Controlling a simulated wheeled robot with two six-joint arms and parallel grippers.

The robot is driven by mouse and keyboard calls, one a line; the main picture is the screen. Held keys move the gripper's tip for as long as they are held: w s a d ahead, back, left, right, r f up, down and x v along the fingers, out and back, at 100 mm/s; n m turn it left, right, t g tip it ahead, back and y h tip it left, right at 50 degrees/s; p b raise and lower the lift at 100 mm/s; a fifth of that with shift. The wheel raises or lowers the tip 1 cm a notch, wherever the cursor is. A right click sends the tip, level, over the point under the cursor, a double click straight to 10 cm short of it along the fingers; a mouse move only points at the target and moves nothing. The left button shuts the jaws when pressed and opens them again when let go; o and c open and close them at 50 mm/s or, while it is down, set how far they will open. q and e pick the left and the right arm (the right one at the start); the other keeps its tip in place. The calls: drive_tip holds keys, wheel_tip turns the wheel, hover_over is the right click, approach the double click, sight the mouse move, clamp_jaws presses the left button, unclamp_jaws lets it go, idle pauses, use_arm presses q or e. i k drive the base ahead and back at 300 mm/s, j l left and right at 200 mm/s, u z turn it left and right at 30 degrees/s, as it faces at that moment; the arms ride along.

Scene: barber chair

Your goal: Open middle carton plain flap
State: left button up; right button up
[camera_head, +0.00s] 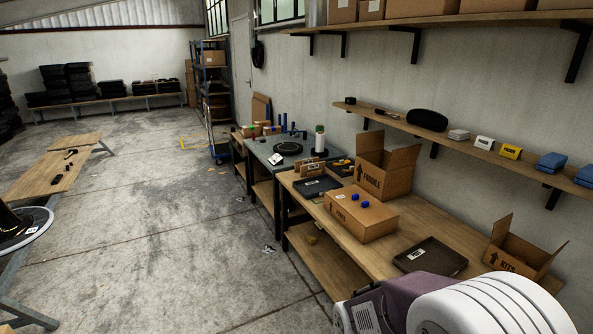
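Three cardboard cartons stand on the wooden workbench (345,255) along the right wall. The middle carton (352,224) is low and wide, and its top looks shut. Two small blue objects (360,201) sit on its top. I cannot tell its flaps apart at this size. Behind it, a taller carton marked FRAGILE (371,181) stands with flaps up. In front and to the right, a carton marked KITS (513,264) has its flaps raised. Neither of my grippers is in view.
A dark tray (430,257) lies between the middle and KITS cartons. Another dark tray (317,186) lies behind. A wall shelf (452,141) hangs above. A purple and white rounded body (440,305) fills the bottom right. The concrete floor (150,240) left of the bench is mostly clear.

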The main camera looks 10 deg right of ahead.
sight(369, 212)
drive_tip(key=i+z, duration=0.25)
drive_tip(key=i, duration=0.25)
drive_tip(key=i+j+z, duration=0.1)
drive_tip(key=i+z, duration=0.2)
drive_tip(key=i, duration=0.2)
drive_tip(key=i+j+z, duration=0.25)
drive_tip(key=i, duration=0.25)
drive_tip(key=i+z, duration=0.25)
drive_tip(key=z, duration=0.2)
drive_tip(key=i+z, duration=0.25)
drive_tip(key=z, duration=0.25)
drive_tip(key=i+j+z, duration=0.2)
drive_tip(key=z, duration=0.25)
drive_tip(key=i+j+z, duration=0.2)
drive_tip(key=z, duration=0.3)
drive_tip(key=i+j+z, duration=0.2)
drive_tip(key=j+z, duration=0.25)
drive_tip(key=l, duration=0.15)
